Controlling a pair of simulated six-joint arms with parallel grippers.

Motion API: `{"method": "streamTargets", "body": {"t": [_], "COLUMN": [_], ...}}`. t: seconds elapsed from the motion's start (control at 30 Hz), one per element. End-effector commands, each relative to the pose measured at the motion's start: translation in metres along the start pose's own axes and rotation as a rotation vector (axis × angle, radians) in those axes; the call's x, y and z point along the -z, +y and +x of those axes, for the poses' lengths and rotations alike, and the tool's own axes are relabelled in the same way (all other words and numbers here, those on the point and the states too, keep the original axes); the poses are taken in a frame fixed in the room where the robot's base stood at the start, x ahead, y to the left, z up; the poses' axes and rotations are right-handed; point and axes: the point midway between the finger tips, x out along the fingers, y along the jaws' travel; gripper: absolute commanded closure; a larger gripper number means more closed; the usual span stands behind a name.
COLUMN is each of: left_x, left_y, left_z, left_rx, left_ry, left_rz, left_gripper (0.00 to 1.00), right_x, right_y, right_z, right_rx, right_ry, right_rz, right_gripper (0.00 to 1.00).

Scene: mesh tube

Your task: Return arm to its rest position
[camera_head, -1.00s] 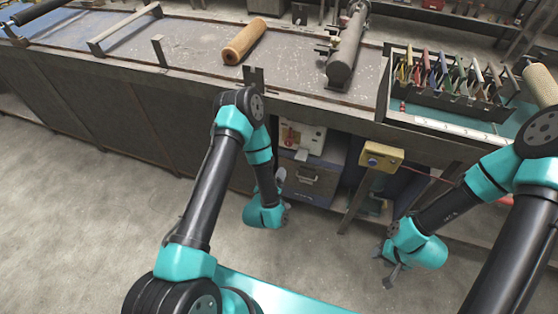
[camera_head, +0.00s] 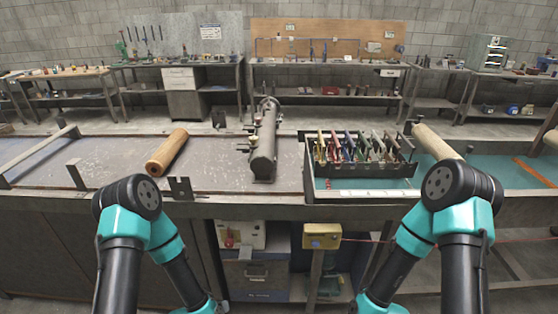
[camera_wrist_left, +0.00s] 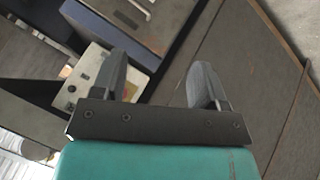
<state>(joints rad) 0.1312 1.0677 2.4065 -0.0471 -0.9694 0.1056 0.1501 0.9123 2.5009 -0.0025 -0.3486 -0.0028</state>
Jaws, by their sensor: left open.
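My left gripper (camera_wrist_left: 160,82) shows in the left wrist view with its two dark fingers apart and nothing between them. Beyond it are the bench's front panel and a pale control box. In the head view my left arm comes up from the bottom left, bends at a high elbow and drops down in front of the bench; its gripper is below the picture. My right arm mirrors it at the right, and its gripper is also out of the picture.
The bench carries a tan roll (camera_head: 167,152), a dark metal cylinder (camera_head: 263,150), a tool rack (camera_head: 362,168) and a pale mesh roll (camera_head: 436,142). A yellow box (camera_head: 322,236) hangs under the bench front. More workbenches stand behind.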

Motion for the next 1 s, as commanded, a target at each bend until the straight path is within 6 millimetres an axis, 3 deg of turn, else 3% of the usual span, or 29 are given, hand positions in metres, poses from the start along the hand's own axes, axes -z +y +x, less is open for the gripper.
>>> {"method": "streamTargets", "body": {"t": [0.3, 0.43, 1.0], "left_x": [-0.052, -0.065, -0.070], "left_y": [-0.013, -0.015, -0.016], "left_z": [-0.061, -0.080, -0.086], "left_rx": [0.057, 0.063, 0.064], "left_ry": [-0.416, -0.521, -0.558], "left_rz": [0.043, 0.050, 0.053], "left_gripper": [0.33, 0.33, 0.33], "right_x": [0.000, 0.000, 0.000], "right_y": [0.000, 0.000, 0.000], "right_z": [0.000, 0.000, 0.000], "right_rx": [0.000, 0.000, 0.000], "right_ry": [0.000, 0.000, 0.000], "right_rz": [0.000, 0.000, 0.000], "right_gripper": [0.57, 0.57, 0.57]}}
